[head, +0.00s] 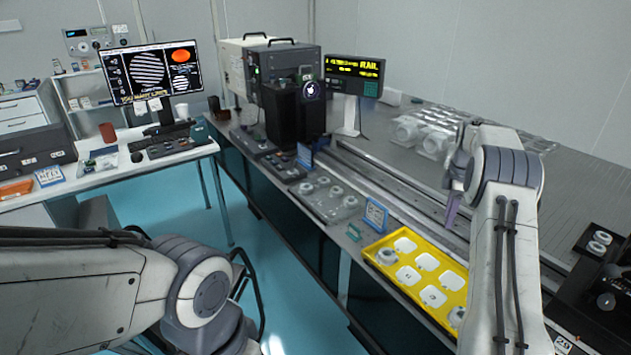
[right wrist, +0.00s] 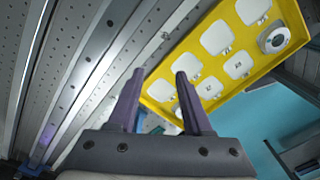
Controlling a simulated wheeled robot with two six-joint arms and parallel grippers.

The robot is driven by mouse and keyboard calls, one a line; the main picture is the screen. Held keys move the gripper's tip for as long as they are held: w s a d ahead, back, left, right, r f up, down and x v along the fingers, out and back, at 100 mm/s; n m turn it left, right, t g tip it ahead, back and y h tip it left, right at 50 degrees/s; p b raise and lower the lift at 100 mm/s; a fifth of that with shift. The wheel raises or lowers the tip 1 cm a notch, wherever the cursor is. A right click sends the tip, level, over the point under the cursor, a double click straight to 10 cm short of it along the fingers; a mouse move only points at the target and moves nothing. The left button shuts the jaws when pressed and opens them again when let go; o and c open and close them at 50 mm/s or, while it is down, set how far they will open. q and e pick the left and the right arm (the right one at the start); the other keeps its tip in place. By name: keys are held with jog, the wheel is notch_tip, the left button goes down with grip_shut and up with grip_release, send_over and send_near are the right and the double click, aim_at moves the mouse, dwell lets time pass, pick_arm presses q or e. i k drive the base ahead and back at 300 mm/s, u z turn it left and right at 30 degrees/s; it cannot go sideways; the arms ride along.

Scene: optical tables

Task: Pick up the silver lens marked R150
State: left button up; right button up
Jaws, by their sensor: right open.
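The marking R150 cannot be read on any lens in these frames. A silver ring-shaped lens (head: 387,256) sits at the left corner of the yellow tray (head: 376,246). Another lens (head: 457,316) shows at the tray's near right end, partly hidden by my right arm. In the right wrist view one lens (right wrist: 273,40) sits in the tray's right corner. My right gripper (head: 452,208) hangs over the rail side of the bench, beyond the tray. Its two purple fingers (right wrist: 158,78) are apart and empty, pointing toward the tray's edge. My left gripper is out of view; only its arm shows.
A clear tray (head: 342,212) with several round parts stands left of the yellow tray, with a small blue-framed sign (head: 376,214) between them. A long metal rail (head: 400,194) runs behind. Clear holders (head: 424,140) stand farther back. A black device (head: 597,300) is at right.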

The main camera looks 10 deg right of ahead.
aim_at(306, 188)
jog(key=u, duration=0.25)
jog(key=i, duration=0.9)
jog(key=u, duration=0.45)
